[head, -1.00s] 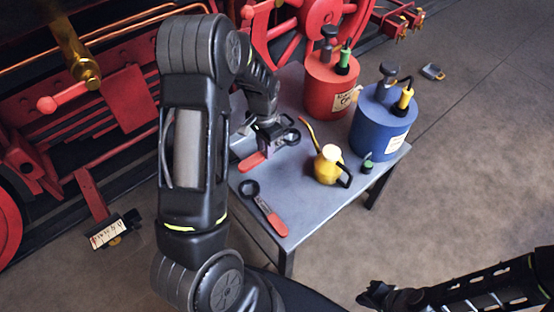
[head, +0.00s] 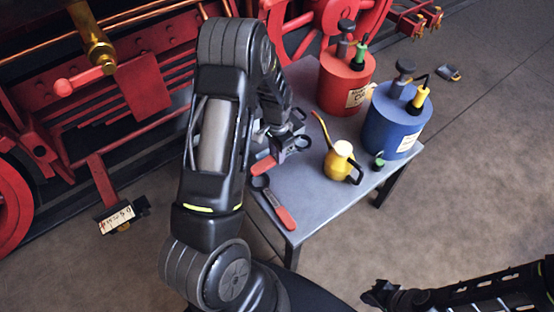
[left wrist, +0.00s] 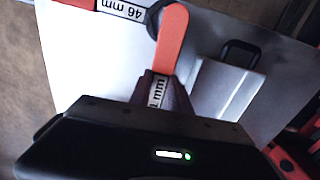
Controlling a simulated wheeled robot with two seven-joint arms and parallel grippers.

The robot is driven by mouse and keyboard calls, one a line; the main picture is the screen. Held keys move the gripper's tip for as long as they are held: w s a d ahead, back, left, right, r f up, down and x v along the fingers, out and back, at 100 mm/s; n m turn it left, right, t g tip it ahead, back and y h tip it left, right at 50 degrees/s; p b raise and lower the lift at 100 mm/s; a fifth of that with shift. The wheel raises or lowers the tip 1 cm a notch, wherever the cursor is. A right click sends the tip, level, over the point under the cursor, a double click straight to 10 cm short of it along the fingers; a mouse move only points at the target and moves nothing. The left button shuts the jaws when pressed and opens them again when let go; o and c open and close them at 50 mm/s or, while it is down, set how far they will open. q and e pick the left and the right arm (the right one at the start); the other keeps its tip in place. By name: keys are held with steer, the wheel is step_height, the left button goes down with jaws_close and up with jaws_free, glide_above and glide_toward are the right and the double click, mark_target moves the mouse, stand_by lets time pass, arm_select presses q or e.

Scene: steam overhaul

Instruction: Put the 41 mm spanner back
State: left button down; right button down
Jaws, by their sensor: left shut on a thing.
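The held spanner has an orange-red handle (head: 263,165) and a dark ring end (head: 304,142). My left gripper (head: 285,147) is shut on its shank in the head view. In the left wrist view its handle (left wrist: 171,38) points away from the jaws, and its label (left wrist: 158,92) reads "1 mm", the front part hidden. I cannot tell how far it is off the table. Another spanner (head: 284,215) lies on the table nearer the front edge; its label (left wrist: 122,8) reads 46 mm. My right gripper (head: 380,294) is at the lower right, away from the table; its jaws are unclear.
The grey table (head: 318,203) holds a yellow oil can (head: 340,165), a red drum (head: 342,85), a blue drum (head: 392,125) and a small green-topped item (head: 378,162). A grey box with a dark handle (left wrist: 222,88) is beside the held spanner. Red locomotive parts stand behind.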

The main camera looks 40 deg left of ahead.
arm_select(q)
steer(key=shift+f, duration=1.85)
steer(key=shift+f+b, duration=0.45)
steer(key=shift+b, duration=0.05)
steer(key=c, duration=1.2)
jaws_free()
steer(key=shift+r, duration=0.15)
steer(key=shift+r+p, duration=0.55)
steer(key=shift+p, duration=0.05)
step_height(320, 180, up, 12)
steer(key=shift+f, duration=0.25)
